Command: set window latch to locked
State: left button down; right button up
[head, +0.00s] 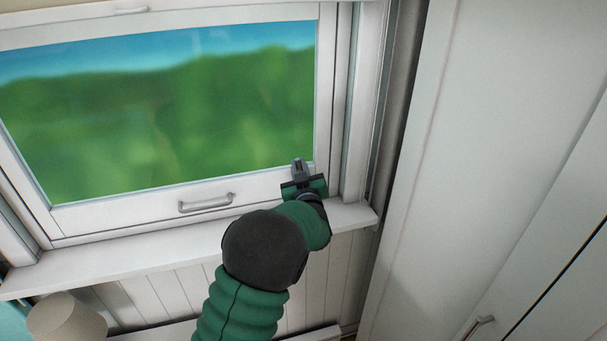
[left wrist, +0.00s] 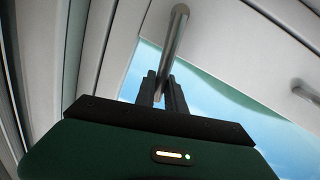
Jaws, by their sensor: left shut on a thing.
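The window latch (left wrist: 174,42) is a grey metal lever on the white window frame, seen in the left wrist view. It slants down from the frame into my left gripper (left wrist: 162,82), whose two dark fingers are shut on its lower end. In the head view my left gripper (head: 298,168) is at the lower right corner of the window sash (head: 265,187), above the sill. There the gripper largely hides the latch, and I cannot tell its setting. My right gripper is not in view.
A metal pull handle (head: 206,203) is on the bottom rail of the sash, left of my gripper. The white sill (head: 140,253) runs below. A tall white panel (head: 480,130) stands close on the right. A beige rounded object (head: 66,318) is at the lower left.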

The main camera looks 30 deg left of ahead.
aim_at(273, 186)
pick_arm(q)
jog(key=s+a+f+n+b, duration=0.1)
jog(key=n+b, duration=0.1)
jog(key=b, duration=0.2)
jog(key=s+a+f+n+b, duration=0.1)
jog(key=n+b, duration=0.1)
jog(key=b, duration=0.2)
jog(key=s+f+n+y+b, duration=0.1)
jog(key=n+b, duration=0.1)
jog(key=b, duration=0.2)
jog(key=shift+s+a+f+n, duration=0.1)
jog(key=shift+a+n, duration=0.3)
jog(key=f+n+b, duration=0.1)
jog(key=n+b, duration=0.1)
jog(key=b, duration=0.2)
jog(key=s+a+f+n+y+b, duration=0.1)
jog(key=f+n+b, duration=0.1)
jog(key=b, duration=0.3)
jog(key=s+f+n+b, duration=0.1)
jog(key=n+b, duration=0.3)
jog(key=shift+a+f+g+y+b, duration=0.3)
jog(key=shift+f+b, duration=0.05)
jog(key=shift+f+n+b, duration=0.35)
jog(key=shift+n+b, duration=0.8)
jog(key=shift+n, duration=0.05)
